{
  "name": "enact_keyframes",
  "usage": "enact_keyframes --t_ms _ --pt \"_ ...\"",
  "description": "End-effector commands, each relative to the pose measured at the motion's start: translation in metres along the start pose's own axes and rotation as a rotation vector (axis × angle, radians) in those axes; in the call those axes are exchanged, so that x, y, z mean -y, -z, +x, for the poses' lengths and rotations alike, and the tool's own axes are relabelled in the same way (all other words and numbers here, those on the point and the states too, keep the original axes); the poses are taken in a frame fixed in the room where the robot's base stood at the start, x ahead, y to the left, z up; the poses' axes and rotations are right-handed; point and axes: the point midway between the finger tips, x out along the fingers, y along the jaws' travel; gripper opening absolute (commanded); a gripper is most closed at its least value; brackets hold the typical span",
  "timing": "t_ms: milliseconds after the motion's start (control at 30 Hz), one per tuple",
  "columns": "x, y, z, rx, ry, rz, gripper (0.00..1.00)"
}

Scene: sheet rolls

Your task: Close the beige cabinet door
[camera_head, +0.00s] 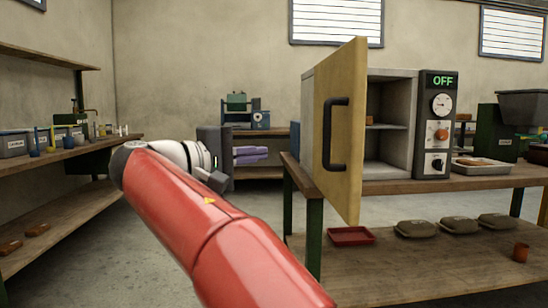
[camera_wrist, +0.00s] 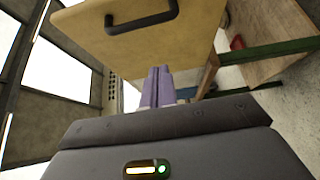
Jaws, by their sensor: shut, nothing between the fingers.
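The beige cabinet door (camera_head: 341,125) stands wide open on the front of a grey cabinet (camera_head: 391,128) on a workbench. A black handle (camera_head: 334,133) is on its outer face. The cabinet's inside, with a shelf, shows to the right of the door. My gripper (camera_head: 218,180) is at the end of my red arm, left of the door and apart from it. In the wrist view the door (camera_wrist: 150,45) and its handle (camera_wrist: 141,20) fill the upper middle, beyond the gripper body.
The workbench (camera_head: 480,181) carries a control panel (camera_head: 436,125) reading OFF and a metal tray (camera_head: 483,167). Shelving (camera_head: 70,155) stands at left. The floor between is clear.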

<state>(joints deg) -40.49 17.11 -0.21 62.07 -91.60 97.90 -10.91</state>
Motion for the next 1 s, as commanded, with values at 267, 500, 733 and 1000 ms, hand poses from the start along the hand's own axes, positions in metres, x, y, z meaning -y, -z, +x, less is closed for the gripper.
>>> enact_keyframes --t_ms 267,500,733,1000 --pt "0.001 -0.001 0.06 0.004 0.001 -0.001 0.0" --pt "0.002 -0.014 0.099 0.001 0.002 0.002 0.0" --pt "0.001 -0.027 0.112 -0.001 0.002 0.0 0.0" --pt "0.001 -0.029 0.114 -0.001 0.002 -0.001 0.0"
